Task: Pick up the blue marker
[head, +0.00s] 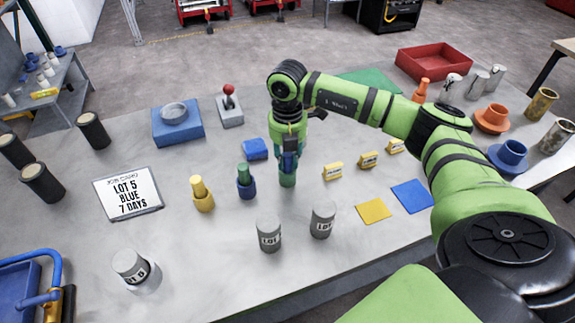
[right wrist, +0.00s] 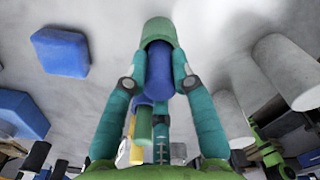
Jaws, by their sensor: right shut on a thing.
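The blue marker (right wrist: 160,68) is between the fingers of my right gripper (head: 288,150), which is shut on it. In the right wrist view, the right gripper (right wrist: 160,82) has a teal finger on each side of the marker. The marker's far end is inside the mouth of a green cylindrical holder (right wrist: 158,32), also seen below the gripper in the head view (head: 288,178). The holder appears to stand on the table; how deep the marker sits is hidden. My left gripper is not in view.
Left of the gripper stand a blue holder with a green marker (head: 246,183) and a yellow holder with a yellow marker (head: 202,194). A blue block (head: 255,149) lies behind them. Grey canisters (head: 269,233) are in front.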

